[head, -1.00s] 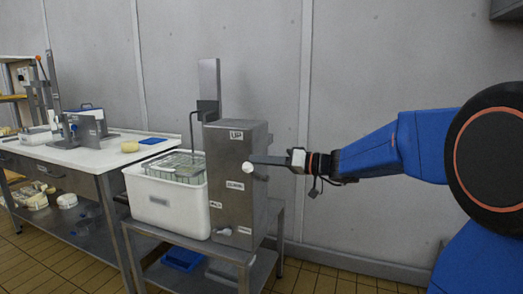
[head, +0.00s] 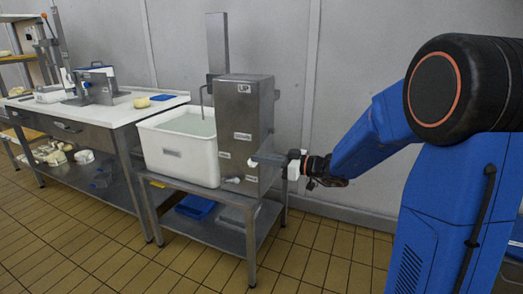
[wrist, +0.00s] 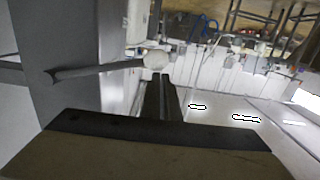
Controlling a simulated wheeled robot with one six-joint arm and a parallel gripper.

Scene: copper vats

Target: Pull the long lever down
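The long lever is a thin rod with a white knob (head: 252,163) at the front of the steel box (head: 238,115). The knob stands low, between the middle and lower labels. In the wrist view the rod runs in from the left to the white knob (wrist: 155,60). My gripper (head: 264,158) reaches in from the right, with its fingertips at the knob. In the wrist view my fingers (wrist: 163,82) look closed together, with the knob at their tips, not clearly between them. The head view hides the exact contact.
A white tub (head: 180,150) of liquid stands left of the box on a steel stand (head: 215,228). A white-topped worktable (head: 110,112) is further left. Tiled floor (head: 320,255) is open in front, and a plain wall is behind.

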